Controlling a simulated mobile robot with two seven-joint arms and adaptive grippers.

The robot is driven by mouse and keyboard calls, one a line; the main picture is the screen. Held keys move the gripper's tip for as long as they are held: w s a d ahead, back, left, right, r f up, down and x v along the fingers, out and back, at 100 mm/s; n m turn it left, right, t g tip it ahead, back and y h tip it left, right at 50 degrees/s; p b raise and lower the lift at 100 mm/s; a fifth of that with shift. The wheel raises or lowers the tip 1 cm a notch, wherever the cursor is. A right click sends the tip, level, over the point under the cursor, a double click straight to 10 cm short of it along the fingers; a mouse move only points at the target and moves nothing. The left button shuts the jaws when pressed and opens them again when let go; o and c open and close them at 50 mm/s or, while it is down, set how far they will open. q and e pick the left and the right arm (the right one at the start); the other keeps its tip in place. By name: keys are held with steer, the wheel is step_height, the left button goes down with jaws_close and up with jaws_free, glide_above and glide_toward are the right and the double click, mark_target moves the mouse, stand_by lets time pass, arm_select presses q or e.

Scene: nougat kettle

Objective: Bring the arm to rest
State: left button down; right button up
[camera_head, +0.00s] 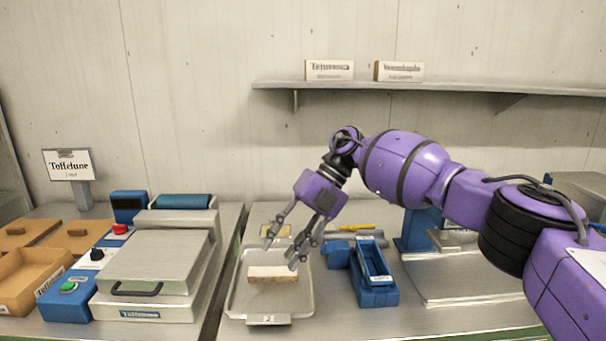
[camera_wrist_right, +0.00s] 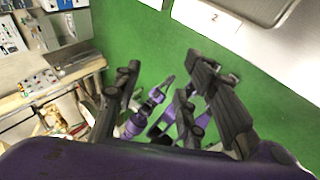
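My right arm comes in from the right in the head view and reaches over the table. Its gripper (camera_head: 281,254) points down above the metal tray (camera_head: 238,300). The fingers are apart with nothing between them. The wrist view also shows the right gripper (camera_wrist_right: 160,80) with its fingers spread and empty. A white-topped slab with a brown side (camera_head: 272,274) lies in the tray, below the fingertips and apart from them. My left arm is outside the head view. Small purple and grey arm parts show far off between the fingers in the wrist view; their gripper state is unclear.
A press-like machine (camera_head: 160,270) and brown boxes (camera_head: 28,275) stand left of the tray. A blue holder (camera_head: 375,280) stands right of it, before a blue-backed metal device (camera_head: 420,232). A shelf (camera_head: 440,87) with two signs hangs on the wall. Green floor (camera_wrist_right: 140,40) shows below.

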steer(key=s+a+r+m+t+y, duration=0.1)
steer(key=a+m+t+y, duration=0.1)
steer(key=a+y, duration=0.5)
steer(key=s+a+r+m+t+y, duration=0.1)
steer(key=s+a+m+t+y, duration=0.3)
steer(key=a, duration=0.6)
steer(key=s+d+f+m+t+h+p, duration=0.25)
steer(key=d+f+m+t+h, duration=0.9)
steer(key=d+f+m, duration=1.25)
arm_select(q)
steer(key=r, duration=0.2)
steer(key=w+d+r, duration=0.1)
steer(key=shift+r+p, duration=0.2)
steer(key=shift+p, duration=0.2)
arm_select(e)
steer(key=s+d+f+m+g+h, duration=0.1)
steer(key=s+d+f, duration=0.4)
steer(key=s, duration=0.6)
steer(key=s+d+f+m+g+h, duration=0.2)
steer(key=s+d+f, duration=0.4)
steer(key=s, duration=0.6)
steer(key=s+d+f+m+g+h, duration=0.2)
steer(key=s+d+f+m+h, duration=0.1)
steer(key=s+f, duration=0.6)
steer(key=s+d+m, duration=0.1)
steer(key=s+d, duration=0.1)
steer(key=s, duration=0.1)
steer(key=shift+d+f, duration=0.2)
steer(key=shift+f, duration=0.15)
